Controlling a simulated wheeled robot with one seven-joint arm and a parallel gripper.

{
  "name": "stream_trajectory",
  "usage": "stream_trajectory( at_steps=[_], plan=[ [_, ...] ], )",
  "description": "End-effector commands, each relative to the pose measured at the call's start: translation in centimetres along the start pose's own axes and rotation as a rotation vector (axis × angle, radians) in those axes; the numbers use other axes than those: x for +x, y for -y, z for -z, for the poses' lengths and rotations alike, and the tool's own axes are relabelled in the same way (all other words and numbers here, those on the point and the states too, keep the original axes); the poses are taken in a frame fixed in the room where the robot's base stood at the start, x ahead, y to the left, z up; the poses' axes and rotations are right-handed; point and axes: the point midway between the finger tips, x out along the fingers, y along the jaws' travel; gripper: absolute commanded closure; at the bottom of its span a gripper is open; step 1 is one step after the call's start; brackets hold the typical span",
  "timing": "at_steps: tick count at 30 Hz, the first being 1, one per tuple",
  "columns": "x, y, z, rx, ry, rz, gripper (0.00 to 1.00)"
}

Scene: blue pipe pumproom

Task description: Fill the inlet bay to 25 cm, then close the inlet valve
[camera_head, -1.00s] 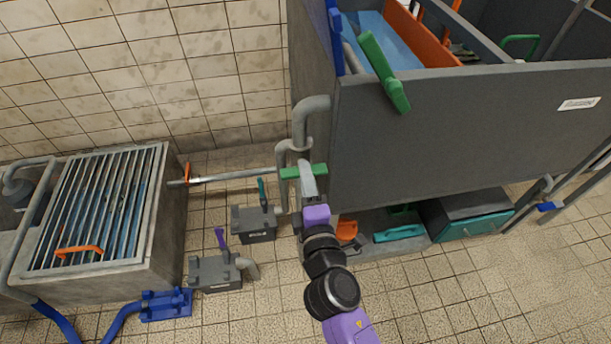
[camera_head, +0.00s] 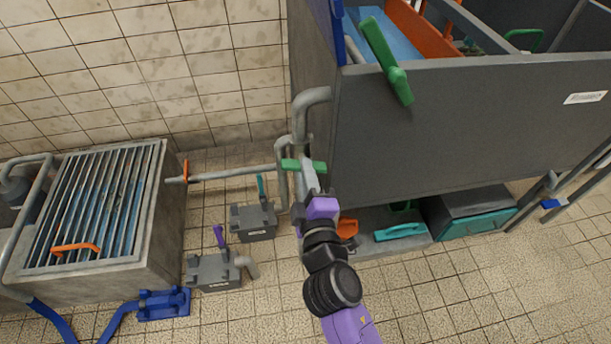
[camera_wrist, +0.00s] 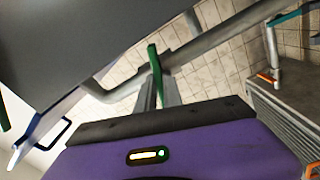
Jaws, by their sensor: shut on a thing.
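A green valve handle (camera_head: 319,167) sits on the grey pipe beside the left corner of a large grey tank (camera_head: 450,130). My gripper (camera_head: 304,170) is shut on this handle, and its fingers hide the handle's middle. In the wrist view the green handle (camera_wrist: 155,62) stands between the two grey fingers, with a pipe behind it. At the tank's top left, a bay with a light-blue surface (camera_head: 372,32) lies beside an orange partition (camera_head: 420,28). I cannot read a water level. A longer green lever (camera_head: 386,60) hangs over the tank's front rim.
A grated basin (camera_head: 157,225) with an orange handle (camera_head: 76,248) stands at left. Between it and the tank are two grey floor boxes, one with a teal lever (camera_head: 261,187), one with a purple lever (camera_head: 219,236).

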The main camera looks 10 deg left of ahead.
Motion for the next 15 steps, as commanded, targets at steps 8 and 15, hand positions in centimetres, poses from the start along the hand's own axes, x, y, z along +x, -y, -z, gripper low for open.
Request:
stream_trajectory(
  at_steps=[8, 15],
  plan=[
    [-0.03, 0.11, -0.08, 0.154, 0.001, 0.002, 1.00],
    [-0.04, 0.12, -0.07, 0.151, 0.002, 0.002, 0.81]
  ],
)
